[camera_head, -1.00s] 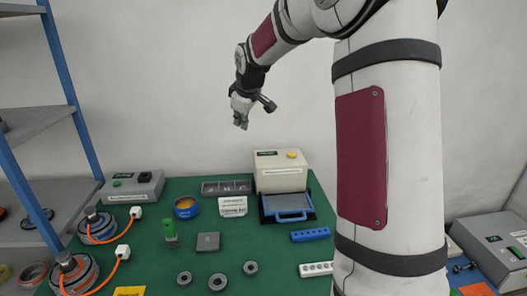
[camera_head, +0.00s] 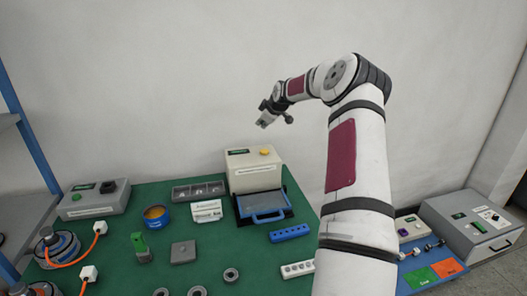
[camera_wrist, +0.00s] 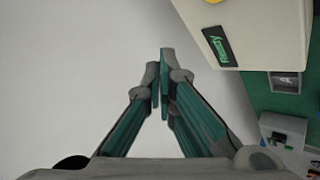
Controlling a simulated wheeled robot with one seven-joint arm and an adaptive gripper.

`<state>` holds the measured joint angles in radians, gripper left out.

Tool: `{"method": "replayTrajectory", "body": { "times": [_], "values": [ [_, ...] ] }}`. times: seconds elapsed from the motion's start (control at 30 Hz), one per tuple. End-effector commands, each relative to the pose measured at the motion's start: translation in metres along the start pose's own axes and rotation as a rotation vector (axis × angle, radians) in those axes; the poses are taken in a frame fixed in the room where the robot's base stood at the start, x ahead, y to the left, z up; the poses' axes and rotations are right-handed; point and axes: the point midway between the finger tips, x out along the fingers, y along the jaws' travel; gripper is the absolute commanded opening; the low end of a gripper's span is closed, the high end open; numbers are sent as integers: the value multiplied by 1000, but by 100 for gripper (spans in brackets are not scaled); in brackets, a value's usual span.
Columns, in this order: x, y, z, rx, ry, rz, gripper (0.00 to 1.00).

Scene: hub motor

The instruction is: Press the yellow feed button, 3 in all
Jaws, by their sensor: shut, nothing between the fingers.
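The yellow feed button (camera_head: 265,152) sits on top of a cream box (camera_head: 243,181) at the back of the green table. A sliver of the yellow button (camera_wrist: 213,1) shows at the top edge of the wrist view, above the cream box (camera_wrist: 262,28) with its dark "Ready" display (camera_wrist: 220,46). My gripper (camera_head: 262,124) is in the air above the box, apart from the button. In the wrist view my gripper (camera_wrist: 164,85) has its fingers together and empty, left of the box.
A blue-handled tray (camera_head: 265,217) stands before the box. A divided grey tray (camera_head: 198,190), a blue tin (camera_head: 156,216) and a grey control box (camera_head: 94,198) are to its left. A blue block (camera_head: 290,233) and several rings lie nearer. The air around the button is clear.

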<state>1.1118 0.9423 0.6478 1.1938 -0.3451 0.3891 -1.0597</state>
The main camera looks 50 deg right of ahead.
Motion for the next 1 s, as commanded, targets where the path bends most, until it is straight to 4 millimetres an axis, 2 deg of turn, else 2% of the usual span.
{"method": "replayTrajectory", "body": {
  "times": [0.47, 1.0],
  "values": [
    [4, -2, 3, 0, 0, 0, 0],
    [49, -35, 36, 1, 0, 0, 0]
  ]
}}
